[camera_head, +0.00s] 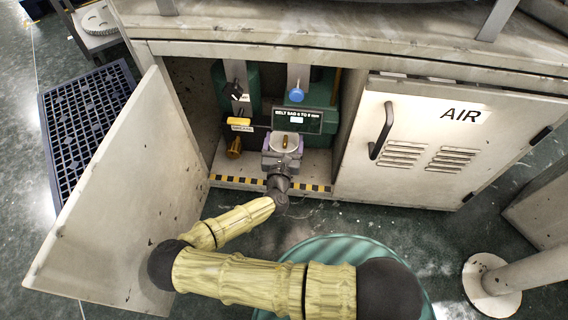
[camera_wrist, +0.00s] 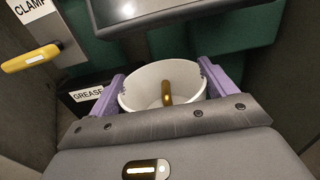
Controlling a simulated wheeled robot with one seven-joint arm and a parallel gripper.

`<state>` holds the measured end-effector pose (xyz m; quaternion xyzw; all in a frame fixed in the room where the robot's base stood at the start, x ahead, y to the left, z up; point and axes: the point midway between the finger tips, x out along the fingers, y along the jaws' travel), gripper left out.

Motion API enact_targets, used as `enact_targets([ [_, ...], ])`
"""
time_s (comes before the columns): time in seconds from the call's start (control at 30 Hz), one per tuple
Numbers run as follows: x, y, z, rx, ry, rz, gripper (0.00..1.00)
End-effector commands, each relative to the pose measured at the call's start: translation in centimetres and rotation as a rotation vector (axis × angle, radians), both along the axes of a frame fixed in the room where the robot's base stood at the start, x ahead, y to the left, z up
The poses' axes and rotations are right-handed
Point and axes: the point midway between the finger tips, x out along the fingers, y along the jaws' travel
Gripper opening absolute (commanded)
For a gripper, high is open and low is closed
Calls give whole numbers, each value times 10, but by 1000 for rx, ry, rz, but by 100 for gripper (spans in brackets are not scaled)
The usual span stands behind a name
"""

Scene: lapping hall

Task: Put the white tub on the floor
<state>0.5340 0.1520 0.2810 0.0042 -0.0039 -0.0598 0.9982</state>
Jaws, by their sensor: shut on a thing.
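The white tub (camera_head: 285,137) is inside the open cabinet, in front of a dark sign. In the wrist view the white tub (camera_wrist: 136,82) shows its open rim, with a brass-coloured curved piece (camera_wrist: 167,92) in its opening. My gripper (camera_head: 284,148) has a purple finger on each side of the tub and is shut on it; the fingers also show in the wrist view (camera_wrist: 162,88). The tub's underside is hidden by my gripper, so I cannot tell whether it touches the cabinet bottom. The green floor (camera_head: 330,217) shows in front of the cabinet.
The cabinet's left door (camera_head: 140,190) stands open; the right door marked AIR (camera_head: 430,140) is closed. A yellow-handled lever (camera_head: 239,121), a blue knob (camera_head: 296,95) and a sign (camera_head: 310,115) are close around the tub. A post with a round base (camera_head: 490,285) stands at lower right.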

Motion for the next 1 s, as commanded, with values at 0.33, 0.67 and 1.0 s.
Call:
enact_targets([
  [0.33, 0, -1, -14, 1, 0, -1, 60],
  [0.67, -1, 5, -63, 1, 0, 9, 60],
  [1.0, -1, 3, -63, 0, 0, 5, 60],
])
